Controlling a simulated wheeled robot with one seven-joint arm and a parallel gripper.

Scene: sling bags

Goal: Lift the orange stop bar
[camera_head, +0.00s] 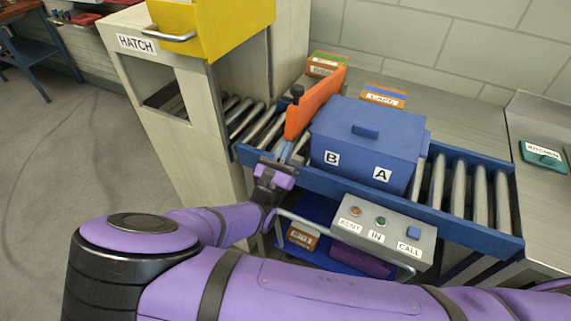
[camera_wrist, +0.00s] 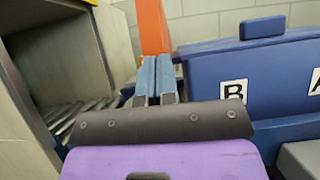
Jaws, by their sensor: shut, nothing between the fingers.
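The orange stop bar (camera_head: 314,102) stands across the roller conveyor, just left of a blue box marked B and A (camera_head: 366,143). My gripper (camera_head: 283,151) is at the near end of the bar, at the conveyor's front rail. In the wrist view my gripper (camera_wrist: 155,78) shows its two blue fingers together with nothing held. The orange bar (camera_wrist: 153,27) rises directly beyond the fingertips there. I cannot tell whether the fingertips touch it.
The hatch cabinet (camera_head: 137,44) with a raised yellow door (camera_head: 213,25) stands left of the conveyor. A grey button panel (camera_head: 383,228) is mounted in front, right of my gripper. Empty rollers (camera_head: 470,195) lie right of the blue box.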

